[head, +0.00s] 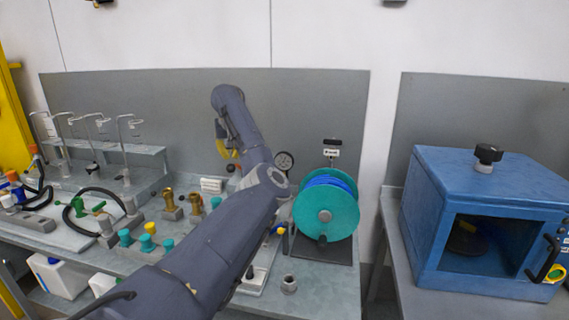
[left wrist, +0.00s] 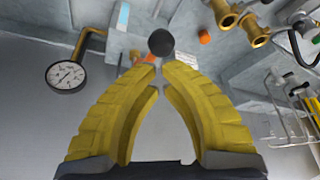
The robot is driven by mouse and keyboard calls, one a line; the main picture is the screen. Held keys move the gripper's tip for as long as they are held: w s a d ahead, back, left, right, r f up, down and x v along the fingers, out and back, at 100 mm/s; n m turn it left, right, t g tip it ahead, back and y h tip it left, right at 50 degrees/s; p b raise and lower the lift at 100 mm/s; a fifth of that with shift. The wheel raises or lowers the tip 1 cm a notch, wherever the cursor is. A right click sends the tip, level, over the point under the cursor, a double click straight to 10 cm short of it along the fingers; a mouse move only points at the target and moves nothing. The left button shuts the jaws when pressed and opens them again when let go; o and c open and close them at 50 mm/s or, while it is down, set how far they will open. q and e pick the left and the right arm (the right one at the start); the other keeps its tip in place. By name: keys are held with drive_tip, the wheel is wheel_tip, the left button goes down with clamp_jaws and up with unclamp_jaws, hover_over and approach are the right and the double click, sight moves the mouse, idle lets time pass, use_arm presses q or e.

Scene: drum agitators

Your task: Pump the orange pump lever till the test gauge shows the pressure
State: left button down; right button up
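My left arm reaches across the bench in the head view. Its yellow-fingered gripper (head: 227,150) points down at the back of the bench, left of the gauge. In the left wrist view the gripper's (left wrist: 160,66) fingertips are close together. A dark round knob (left wrist: 161,42) shows right at or just beyond them; contact cannot be told. A small orange part (left wrist: 135,56) shows beside the left fingertip. Whether these belong to the pump lever is unclear. The test gauge (head: 284,162) has a white dial; it also shows in the left wrist view (left wrist: 66,76), its reading too small to tell. My right gripper is out of view.
A teal reel (head: 327,215) stands just right of my arm. Brass fittings (head: 172,203) and teal knobs (head: 125,238) stand to the left, near a green-handled valve with a black hose. A blue cabinet (head: 430,225) stands on the separate right bench. My arm hides the bench middle.

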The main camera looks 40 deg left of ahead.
use_arm(q)
drive_tip(key=s+a+r, duration=0.2)
drive_tip(key=s+r, duration=0.3)
drive_tip(key=s, duration=0.2)
drive_tip(key=shift+s, duration=0.3)
drive_tip(key=shift+f, duration=0.1)
